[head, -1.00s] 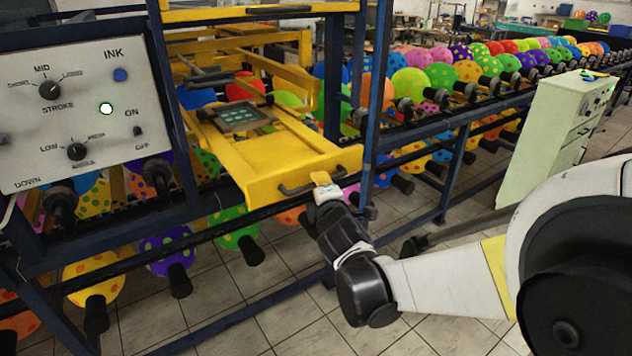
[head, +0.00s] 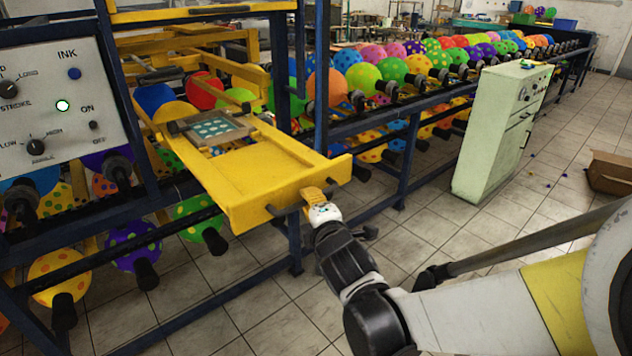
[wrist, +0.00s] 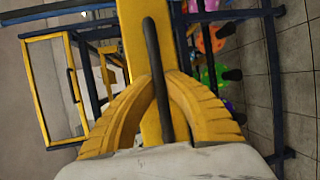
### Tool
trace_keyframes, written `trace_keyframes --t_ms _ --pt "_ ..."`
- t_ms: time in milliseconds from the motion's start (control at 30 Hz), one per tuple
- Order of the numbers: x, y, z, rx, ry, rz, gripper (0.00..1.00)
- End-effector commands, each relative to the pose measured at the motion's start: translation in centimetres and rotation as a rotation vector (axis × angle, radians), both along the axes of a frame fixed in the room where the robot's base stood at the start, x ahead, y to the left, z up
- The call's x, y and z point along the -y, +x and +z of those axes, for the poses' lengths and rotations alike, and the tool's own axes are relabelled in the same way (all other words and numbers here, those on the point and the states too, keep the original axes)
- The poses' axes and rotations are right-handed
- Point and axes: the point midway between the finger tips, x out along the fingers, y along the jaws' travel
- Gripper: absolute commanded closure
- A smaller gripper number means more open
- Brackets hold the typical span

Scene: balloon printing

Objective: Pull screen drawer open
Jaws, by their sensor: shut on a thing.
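The yellow screen drawer (head: 255,175) sticks out of the blue machine frame in the head view, with a framed screen (head: 212,130) lying on it towards the back. Its black handle (wrist: 158,80) is on the front panel and runs between my fingers in the wrist view. My gripper (head: 318,196) is at the drawer front, its yellow ribbed fingers (wrist: 160,105) closed around the handle. Part of the handle is hidden behind the fingers in the head view.
A control panel (head: 60,85) with knobs and a lit button stands at the left. Racks of dotted balloons (head: 391,70) run to the back right. A pale green cabinet (head: 500,130) stands right of the drawer. Tiled floor (head: 440,230) is clear in front; a cardboard box (head: 610,172) lies far right.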

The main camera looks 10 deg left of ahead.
Motion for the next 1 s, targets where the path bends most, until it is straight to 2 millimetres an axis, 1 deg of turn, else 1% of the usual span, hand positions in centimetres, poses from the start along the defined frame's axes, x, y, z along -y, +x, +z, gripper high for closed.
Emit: trace_keyframes --t_ms 433,500,533,867,1000 --pt "0.3 -0.2 0.0 0.001 -0.001 -0.001 1.0" --pt "0.3 -0.2 0.0 0.001 -0.001 -0.001 0.73" --pt "0.3 -0.2 0.0 0.001 -0.001 -0.001 0.64" --pt "0.3 -0.3 0.0 0.0 -0.001 0.0 0.64" --pt "1.0 -1.6 0.3 0.0 0.0 0.0 0.64"
